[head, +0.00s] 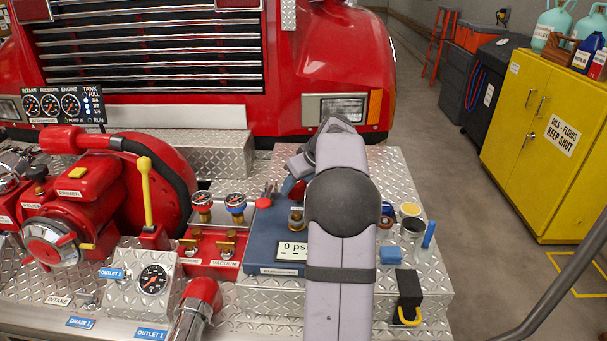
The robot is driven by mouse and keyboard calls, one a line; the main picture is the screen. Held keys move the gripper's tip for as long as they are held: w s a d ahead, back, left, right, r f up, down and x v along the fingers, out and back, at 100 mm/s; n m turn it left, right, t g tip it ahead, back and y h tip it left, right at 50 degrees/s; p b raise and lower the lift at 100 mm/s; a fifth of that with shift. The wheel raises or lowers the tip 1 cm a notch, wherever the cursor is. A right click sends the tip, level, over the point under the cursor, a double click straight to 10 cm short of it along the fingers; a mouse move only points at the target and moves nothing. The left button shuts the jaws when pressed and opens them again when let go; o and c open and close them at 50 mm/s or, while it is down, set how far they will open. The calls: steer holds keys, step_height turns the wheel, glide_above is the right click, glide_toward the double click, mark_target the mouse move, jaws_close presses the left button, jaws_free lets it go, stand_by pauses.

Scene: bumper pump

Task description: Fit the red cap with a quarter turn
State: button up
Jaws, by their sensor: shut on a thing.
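My gripper (292,192) is at the end of my grey arm, low over the back of the blue tester box (271,238). It is mostly hidden behind my own forearm and wrist. A small red patch, which appears to be the red cap (289,187), shows at the jaws, and the gripper is shut on it. The cap's shape and tilt cannot be made out. The box has a brass fitting (296,217) on top and a display reading 0 psi (292,250). Whether the cap touches anything below is hidden.
Two gauges (219,206) and brass valves stand left of the box, beside a yellow lever (147,190). On the right are a metal cup (411,230), a blue block (390,255) and a black block (409,287). The diamond-plate deck (432,270) is bare near its right edge.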

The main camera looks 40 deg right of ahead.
steer(key=shift+a+n+y, duration=0.1)
steer(key=shift+n+y, duration=0.3)
steer(key=shift+n, duration=0.3)
steer(key=shift+f, duration=0.1)
steer(key=b, duration=0.4)
glide_above(296, 213)
steer(key=shift+f, duration=2.3)
steer(key=shift+f+b, duration=1.5)
steer(key=shift+f, duration=0.1)
stand_by(0.9)
stand_by(0.4)
